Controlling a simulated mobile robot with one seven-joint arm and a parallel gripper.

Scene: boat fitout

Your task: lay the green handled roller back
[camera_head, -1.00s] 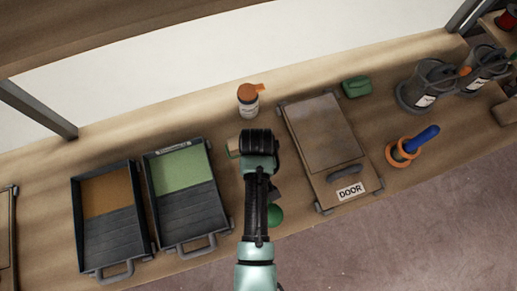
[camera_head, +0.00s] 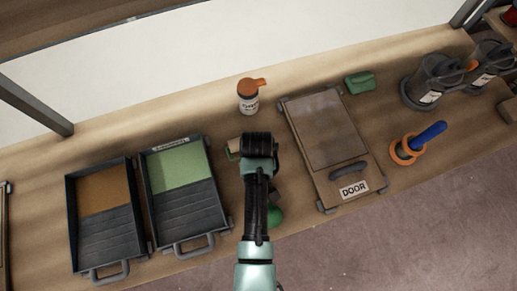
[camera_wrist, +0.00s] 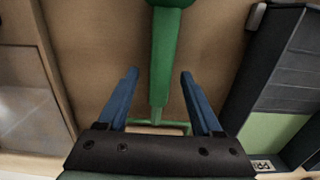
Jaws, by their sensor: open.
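The green handled roller lies on the bench beneath my arm. In the wrist view its green handle (camera_wrist: 163,60) runs between my gripper's blue fingers, and its thin green frame and pale roller end show lower down. In the head view my arm hides most of it; the green handle end (camera_head: 275,216) and a pale part near the wrist show. My gripper (camera_wrist: 159,76) is open, with a finger on either side of the handle and visible gaps. The green-lined tray (camera_head: 204,218) is just left of my arm; it also shows in the wrist view (camera_wrist: 278,100).
An orange-lined tray (camera_head: 108,238) stands further left. A board labelled DOOR (camera_head: 318,140) lies right of my arm. An orange-capped bottle (camera_head: 249,104), green block (camera_head: 360,82), blue-handled tool (camera_head: 428,135) and dark cans (camera_head: 432,82) stand around. The bench's front edge is close.

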